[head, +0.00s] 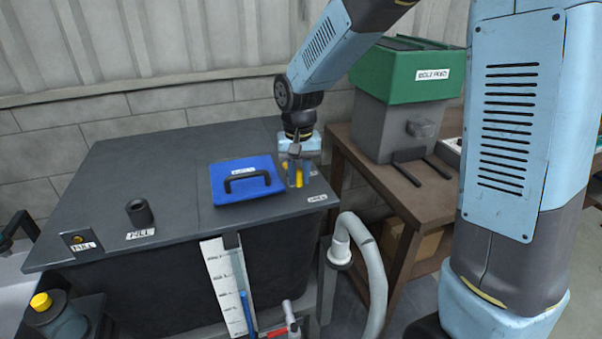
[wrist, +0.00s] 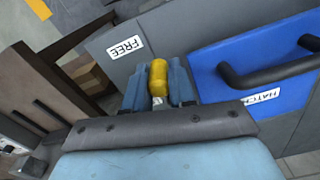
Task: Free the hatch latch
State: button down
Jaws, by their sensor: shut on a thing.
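The blue hatch (head: 226,191) lies shut on the dark grey tank top, with a black handle (head: 240,184) and a white label. The latch has a yellow knob (wrist: 158,72), just beside the hatch edge. In the head view the yellow also shows (head: 298,168) between the fingers. My gripper (head: 297,178) points down at the hatch's right side, shut on the yellow latch knob. In the wrist view its two blue-grey fingers (wrist: 158,85) stand on either side of the knob. A white FREE label (wrist: 125,47) lies near the knob. The latch's lower part is largely hidden.
The tank top (head: 150,165) also bears a short black cylinder (head: 139,212) at left. A wooden bench (head: 400,200) with a green-lidded grey box (head: 412,75) stands at right. A pale hose (head: 375,275) curves between tank and bench.

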jog(key=shift+a+m, duration=0.15)
jog(key=shift+m, duration=0.35)
jog(key=c, duration=1)
grip_release()
jog(key=shift+s+a, duration=0.1)
jog(key=shift+r, duration=0.1)
notch_tip(320, 180, up, 14)
jog(key=shift+f, duration=0.25)
